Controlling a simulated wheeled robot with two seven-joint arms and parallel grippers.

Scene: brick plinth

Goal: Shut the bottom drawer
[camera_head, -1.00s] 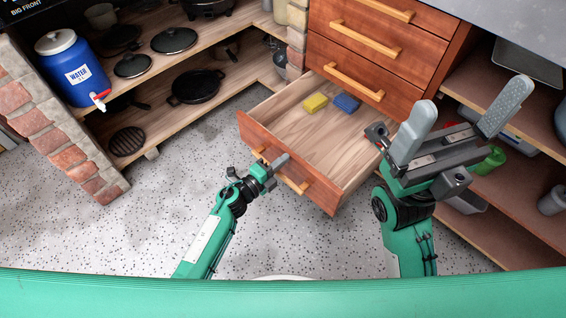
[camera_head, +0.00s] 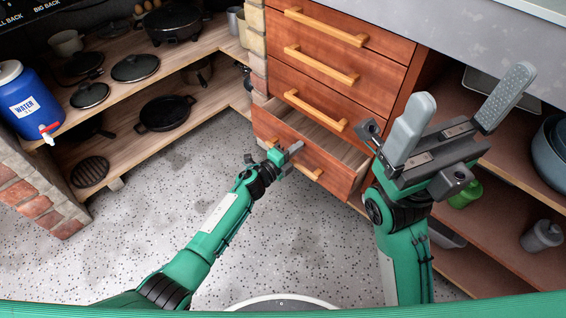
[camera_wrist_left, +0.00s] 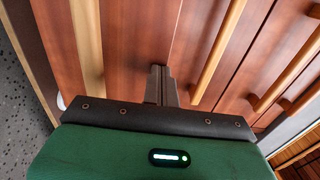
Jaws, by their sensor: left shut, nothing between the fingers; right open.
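The bottom drawer (camera_head: 318,158) of the reddish wooden cabinet stands partly open, with a narrow strip of its pale inside showing. Its wooden handle (camera_head: 308,172) is on the front face. My left gripper (camera_head: 293,152) is shut and empty at the drawer front, beside the handle; whether it touches the front is hard to tell. In the left wrist view the shut fingers (camera_wrist_left: 160,84) point at the reddish cabinet fronts. My right gripper (camera_head: 455,112) is open and empty, raised in front of the cabinet's right side.
Closed drawers (camera_head: 325,60) with wooden handles sit above the bottom one. Open shelves at left hold dark pans (camera_head: 165,113) and a blue water jug (camera_head: 28,100). The speckled floor is clear.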

